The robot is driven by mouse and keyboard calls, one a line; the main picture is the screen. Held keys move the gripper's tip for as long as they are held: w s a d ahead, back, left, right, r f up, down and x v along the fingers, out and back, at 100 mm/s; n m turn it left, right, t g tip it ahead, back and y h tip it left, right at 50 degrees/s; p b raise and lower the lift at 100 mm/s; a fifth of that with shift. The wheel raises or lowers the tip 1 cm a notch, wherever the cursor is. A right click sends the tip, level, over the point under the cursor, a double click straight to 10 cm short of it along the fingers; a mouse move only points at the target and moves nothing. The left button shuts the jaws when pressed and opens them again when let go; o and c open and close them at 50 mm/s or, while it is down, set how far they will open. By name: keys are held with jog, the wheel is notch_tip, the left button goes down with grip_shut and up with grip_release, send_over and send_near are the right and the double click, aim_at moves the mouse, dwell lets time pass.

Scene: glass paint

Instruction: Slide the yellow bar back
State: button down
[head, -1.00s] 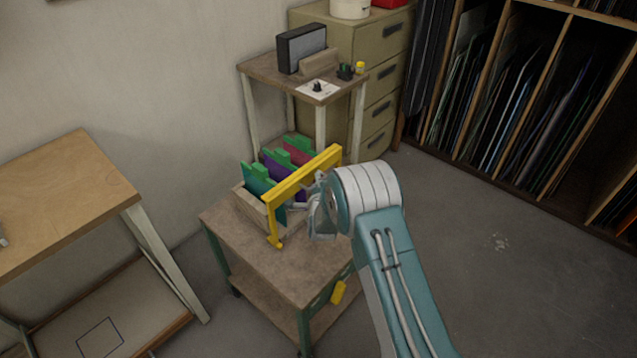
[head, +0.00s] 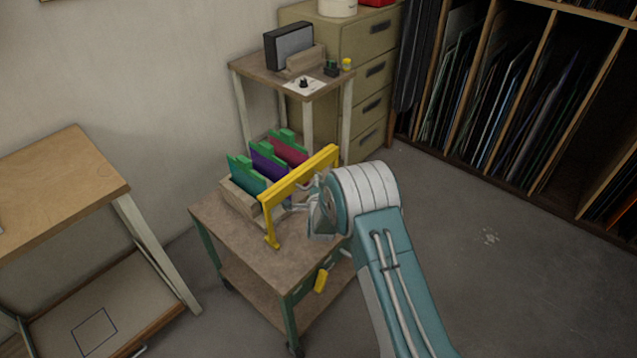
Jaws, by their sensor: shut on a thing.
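The yellow bar (head: 295,181) is a long straight bar with a leg bent down at its near left end. It stands across the front right side of a wooden rack (head: 237,198) on a small cart (head: 270,256). The rack holds upright teal, purple and dark red panels with green tops. My gripper (head: 311,193) is shut on the yellow bar from the right side, near its middle. My arm hides part of the grip and the cart's right side.
A taller side table (head: 252,68) with a black framed panel and small items stands behind the cart. A drawer cabinet (head: 362,75) is beyond it. A wooden table (head: 55,185) is at left. A yellow piece (head: 321,280) hangs on the cart's side.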

jog(key=shift+a+f, duration=0.15)
jog(key=shift+f, duration=0.2)
jog(key=c, duration=0.7)
grip_release()
jog(key=shift+a+f, duration=0.15)
jog(key=shift+a, duration=0.25)
jog(key=s, duration=0.4)
jog(key=s+d+r, duration=0.1)
jog(key=s, duration=0.2)
jog(key=s+d+r, duration=0.1)
jog(key=s, duration=0.3)
jog(key=shift+s+d, duration=0.1)
jog(key=shift+s, duration=0.25)
jog(key=shift+w, duration=0.1)
